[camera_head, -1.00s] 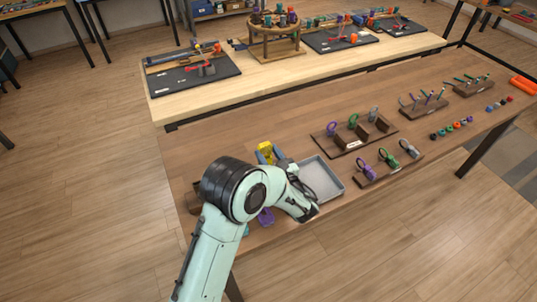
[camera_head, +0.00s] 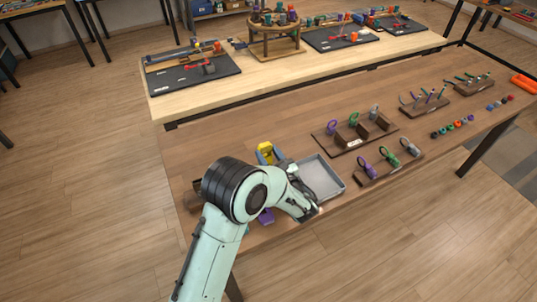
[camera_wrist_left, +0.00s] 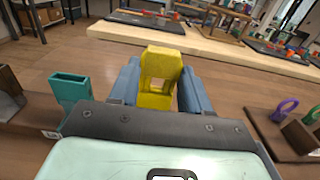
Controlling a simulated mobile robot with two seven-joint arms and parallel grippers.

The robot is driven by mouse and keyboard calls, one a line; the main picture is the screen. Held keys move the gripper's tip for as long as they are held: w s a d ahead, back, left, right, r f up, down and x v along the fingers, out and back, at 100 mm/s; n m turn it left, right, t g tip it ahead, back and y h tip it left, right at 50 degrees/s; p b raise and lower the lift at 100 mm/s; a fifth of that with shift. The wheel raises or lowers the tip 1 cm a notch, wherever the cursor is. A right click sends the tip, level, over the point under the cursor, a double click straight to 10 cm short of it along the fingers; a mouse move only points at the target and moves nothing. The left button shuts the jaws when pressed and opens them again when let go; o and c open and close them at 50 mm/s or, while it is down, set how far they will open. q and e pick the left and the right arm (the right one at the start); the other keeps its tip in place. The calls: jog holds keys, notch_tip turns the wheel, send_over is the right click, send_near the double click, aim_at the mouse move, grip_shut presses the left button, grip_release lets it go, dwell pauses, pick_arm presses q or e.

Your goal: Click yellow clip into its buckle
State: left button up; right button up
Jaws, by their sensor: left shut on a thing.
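My left gripper (camera_wrist_left: 153,88) is shut on a yellow piece with a square opening, taken as the yellow clip (camera_wrist_left: 162,60). The clip stands upright between the two blue-grey fingers in the left wrist view. A lower yellow part shows beneath the opening; I cannot tell whether it is the buckle or part of the clip. In the head view the yellow piece (camera_head: 265,147) shows beyond my left wrist. A teal hollow buckle (camera_wrist_left: 70,88) stands on a wooden holder to the left. My right gripper is out of view.
A grey tray (camera_head: 335,189) lies right of my gripper. Wooden racks with purple, green and grey rings (camera_head: 386,160) stand further right. A purple piece (camera_head: 266,216) is partly hidden by my arm. The brown table's front edge runs below.

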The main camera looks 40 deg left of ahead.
pick_arm(q)
jog(key=shift+s+f+b, duration=0.1)
jog(key=shift+f+b, duration=0.65)
jog(key=shift+f, duration=0.45)
jog(key=o, duration=1.2)
jog(key=shift+f, duration=0.15)
jog(key=o, duration=0.3)
jog(key=shift+r, duration=0.2)
jog(key=shift+v, duration=3)
